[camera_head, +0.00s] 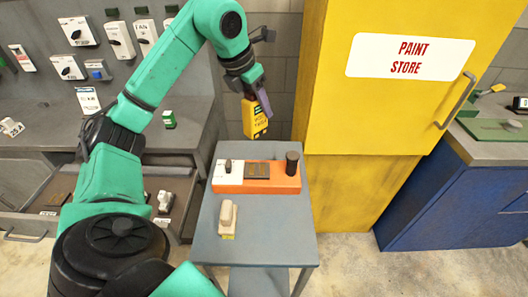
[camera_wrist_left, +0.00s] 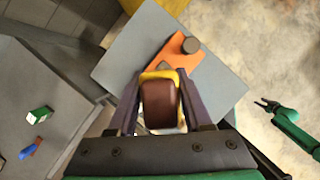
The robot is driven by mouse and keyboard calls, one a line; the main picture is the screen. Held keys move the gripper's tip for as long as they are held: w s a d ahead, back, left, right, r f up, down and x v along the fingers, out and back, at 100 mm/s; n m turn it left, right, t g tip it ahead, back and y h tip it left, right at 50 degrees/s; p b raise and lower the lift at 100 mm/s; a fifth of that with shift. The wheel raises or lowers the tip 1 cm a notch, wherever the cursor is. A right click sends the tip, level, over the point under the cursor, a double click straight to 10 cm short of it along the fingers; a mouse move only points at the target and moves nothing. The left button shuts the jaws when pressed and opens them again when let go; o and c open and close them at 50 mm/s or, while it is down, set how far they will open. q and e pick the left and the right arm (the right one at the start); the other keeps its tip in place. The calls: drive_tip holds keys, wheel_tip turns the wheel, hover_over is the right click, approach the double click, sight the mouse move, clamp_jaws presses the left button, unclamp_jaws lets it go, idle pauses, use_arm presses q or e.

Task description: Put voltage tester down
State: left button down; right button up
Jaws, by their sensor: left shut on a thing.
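My left gripper (camera_head: 260,97) is shut on the yellow voltage tester (camera_head: 255,121). The tester hangs upright, above and behind the far edge of the small grey table (camera_head: 265,240) in the head view. In the left wrist view the tester (camera_wrist_left: 160,103) shows end-on, with a dark brown face and yellow edge, between the two fingers of my left gripper (camera_wrist_left: 160,112). The grey table top (camera_wrist_left: 120,62) lies below it. My right gripper (camera_wrist_left: 266,104) shows small at the right of the left wrist view, with its fingers apart and empty.
On the table are an orange and white block (camera_head: 272,184) with a black knob and a cream device (camera_head: 227,217). The front right of the table is bare. A yellow paint cabinet (camera_head: 365,130) stands close behind right. A grey workbench (camera_head: 190,125) is at left.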

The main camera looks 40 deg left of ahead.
sight(256, 127)
use_arm(q)
drive_tip(key=f, duration=0.2)
drive_tip(key=f+b, duration=0.1)
drive_tip(key=f, duration=0.1)
drive_tip(key=s+f, duration=0.1)
drive_tip(key=f, duration=0.1)
drive_tip(key=shift+a+f, duration=0.2)
drive_tip(key=shift+f, duration=0.05)
drive_tip(key=f, duration=0.5)
drive_tip(key=w+f+b, duration=0.1)
drive_tip(key=f, duration=0.1)
drive_tip(key=shift+d+f, duration=0.1)
drive_tip(key=shift+f, duration=0.3)
drive_tip(key=shift+w+f, duration=0.1)
drive_tip(key=shift+f, duration=0.05)
drive_tip(key=shift+c, duration=1.6)
unclamp_jaws()
use_arm(e)
wheel_tip(256, 127, down, 3)
drive_tip(key=shift+s+a+r, duration=0.1)
